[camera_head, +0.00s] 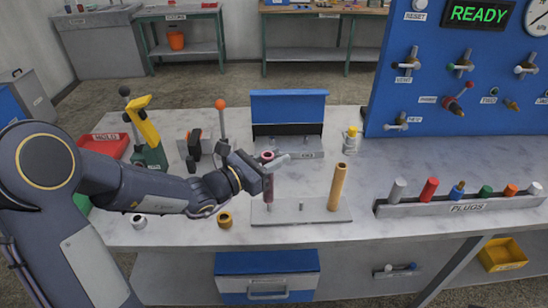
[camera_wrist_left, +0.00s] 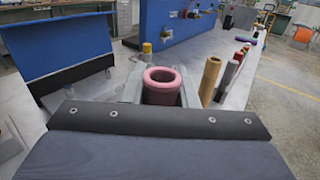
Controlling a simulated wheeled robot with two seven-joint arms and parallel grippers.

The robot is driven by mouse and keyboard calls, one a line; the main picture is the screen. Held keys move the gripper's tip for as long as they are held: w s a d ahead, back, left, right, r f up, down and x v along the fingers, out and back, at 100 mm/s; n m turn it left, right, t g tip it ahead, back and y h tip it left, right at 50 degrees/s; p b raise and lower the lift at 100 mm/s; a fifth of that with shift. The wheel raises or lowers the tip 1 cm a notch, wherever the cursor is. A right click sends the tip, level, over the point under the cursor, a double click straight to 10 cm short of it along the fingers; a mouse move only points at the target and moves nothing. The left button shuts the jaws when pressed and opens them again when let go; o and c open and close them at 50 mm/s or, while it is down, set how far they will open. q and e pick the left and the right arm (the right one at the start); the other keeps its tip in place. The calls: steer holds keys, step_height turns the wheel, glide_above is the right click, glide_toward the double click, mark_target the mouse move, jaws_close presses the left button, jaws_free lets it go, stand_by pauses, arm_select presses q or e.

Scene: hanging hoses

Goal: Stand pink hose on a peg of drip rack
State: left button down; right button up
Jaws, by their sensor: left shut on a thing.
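The pink hose (camera_head: 268,187) is upright in my left gripper (camera_head: 274,164), its open upper end just above the fingers. In the left wrist view its pink rim (camera_wrist_left: 162,76) shows between the two fingers (camera_wrist_left: 161,92). The drip rack (camera_head: 323,212) is a flat grey plate on the bench. The hose's lower end is over the rack's left part; I cannot tell if it is around a peg or rests on the plate. A short middle peg (camera_head: 301,206) is bare. An orange-tan hose (camera_head: 337,187) stands at the rack's right end. My right gripper is not seen.
A blue-lidded box (camera_head: 289,108) stands behind the rack, with a small yellow-topped bottle (camera_head: 351,140) beside it. A plug holder (camera_head: 460,205) lies to the right. A yellow ring (camera_head: 225,219) and a white ring (camera_head: 138,221) lie at the front left.

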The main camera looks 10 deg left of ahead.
arm_select(q)
steer(key=shift+f+b, duration=2.15)
steer(key=shift+f, duration=0.1)
steer(key=c, duration=1.1)
jaws_free()
steer(key=shift+o, duration=0.2)
steer(key=v, duration=0.7)
steer(key=shift+s+a, duration=0.25)
steer(key=shift+s, duration=0.1)
